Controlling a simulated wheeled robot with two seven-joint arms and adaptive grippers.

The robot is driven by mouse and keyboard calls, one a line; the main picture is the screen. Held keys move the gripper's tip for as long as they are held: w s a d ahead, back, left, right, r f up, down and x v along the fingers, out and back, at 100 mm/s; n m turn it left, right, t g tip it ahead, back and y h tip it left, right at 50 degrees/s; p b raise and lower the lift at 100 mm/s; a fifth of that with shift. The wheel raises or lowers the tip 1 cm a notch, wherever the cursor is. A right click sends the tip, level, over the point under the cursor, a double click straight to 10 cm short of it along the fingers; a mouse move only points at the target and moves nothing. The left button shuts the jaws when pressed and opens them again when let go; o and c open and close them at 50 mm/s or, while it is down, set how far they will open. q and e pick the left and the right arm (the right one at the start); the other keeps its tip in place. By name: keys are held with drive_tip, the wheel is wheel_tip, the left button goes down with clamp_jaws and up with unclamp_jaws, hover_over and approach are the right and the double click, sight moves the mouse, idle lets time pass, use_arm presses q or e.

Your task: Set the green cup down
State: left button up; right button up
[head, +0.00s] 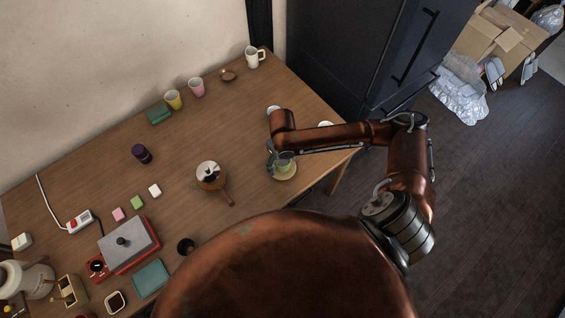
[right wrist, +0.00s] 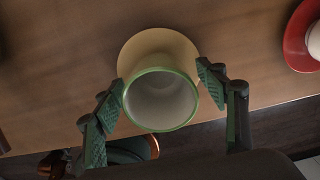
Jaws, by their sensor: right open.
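The green cup (head: 284,158) stands upright on a tan saucer (head: 287,174) near the table's right front edge in the head view. In the right wrist view the cup (right wrist: 160,99) shows its green rim and pale empty inside, with the saucer (right wrist: 150,42) under it. My right gripper (right wrist: 160,92) is open, with one finger on each side of the cup. The left finger is close to the rim; I cannot tell whether it touches. In the head view my right gripper (head: 273,157) is partly hidden behind its arm. My left gripper is not in view.
A pan-like item with a wooden handle (head: 211,177) stands left of the saucer on the table. A red saucer (right wrist: 300,38) with a pale item lies to the right in the right wrist view. Cups (head: 173,99) and a white mug (head: 252,57) stand along the back.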

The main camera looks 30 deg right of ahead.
wheel_tip(320, 180, up, 12)
drive_tip(key=p, duration=0.2)
drive_tip(key=shift+a+f, duration=0.1)
drive_tip(key=shift+f, duration=0.05)
idle(1.4)
